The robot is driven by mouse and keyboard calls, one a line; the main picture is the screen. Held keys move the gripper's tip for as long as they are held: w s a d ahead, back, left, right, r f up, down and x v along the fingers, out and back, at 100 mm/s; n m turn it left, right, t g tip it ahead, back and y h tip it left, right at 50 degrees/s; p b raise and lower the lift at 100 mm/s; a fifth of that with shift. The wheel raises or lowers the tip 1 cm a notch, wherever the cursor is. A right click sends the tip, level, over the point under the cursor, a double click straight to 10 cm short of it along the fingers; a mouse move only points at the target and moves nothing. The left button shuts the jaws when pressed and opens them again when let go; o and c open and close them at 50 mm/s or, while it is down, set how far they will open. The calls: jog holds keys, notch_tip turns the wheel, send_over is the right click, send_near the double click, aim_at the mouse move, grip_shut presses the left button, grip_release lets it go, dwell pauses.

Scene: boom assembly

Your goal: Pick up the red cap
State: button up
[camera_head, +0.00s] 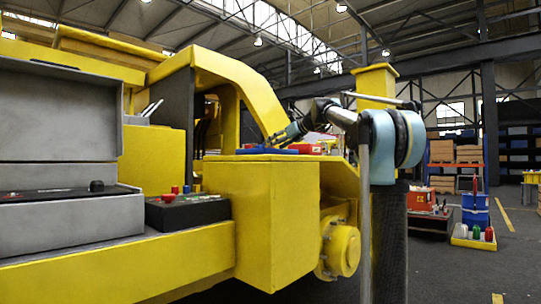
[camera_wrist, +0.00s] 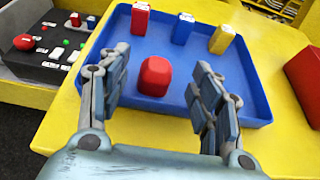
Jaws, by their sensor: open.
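In the wrist view, a red cap (camera_wrist: 155,76) with a rounded top sits in a blue tray (camera_wrist: 255,88). My gripper (camera_wrist: 160,88) is open above the tray's near part. One finger is to the left of the cap and the other to the right, with visible gaps and no contact seen. In the head view, my gripper (camera_head: 288,134) reaches down to the blue tray (camera_head: 262,151) on the yellow machine's top. The cap cannot be made out clearly there.
Behind the cap stand a red block (camera_wrist: 140,19), a blue block (camera_wrist: 183,28) and a yellow block (camera_wrist: 222,39) in the tray. A black control box (camera_wrist: 45,50) with coloured buttons is to the left. A red object (camera_wrist: 304,74) lies to the right.

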jog(key=x, duration=0.4)
jog(key=shift+w+a+f, duration=0.1)
jog(key=shift+w+a, duration=0.05)
jog(key=shift+a, duration=0.05)
jog(key=c, duration=1.2)
jog(key=shift+o, duration=0.2)
